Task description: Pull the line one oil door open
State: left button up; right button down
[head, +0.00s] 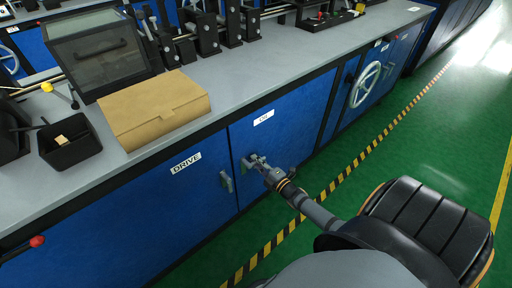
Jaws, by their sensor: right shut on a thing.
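The blue oil door (290,117), with a white label reading like OIL, is in the front of the grey-topped bench. It looks closed, flush with the panels beside it. My right gripper (252,164) is at the door's left edge, shut on the oil door's handle, which the fingers mostly hide. My right arm reaches in from the lower right. My left gripper is not in view.
The blue DRIVE door (190,199), with its own grey handle (227,181), is just left. A handwheel (364,84) juts from the front further right. A cardboard box (153,107) and black bin (70,143) stand on the bench. Green floor with a striped line (345,172) is clear.

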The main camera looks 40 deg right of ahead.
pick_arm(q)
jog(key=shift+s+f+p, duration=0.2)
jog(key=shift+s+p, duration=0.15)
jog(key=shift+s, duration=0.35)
pick_arm(e)
jog(key=shift+r+n, duration=0.2)
jog(key=shift+n, duration=0.5)
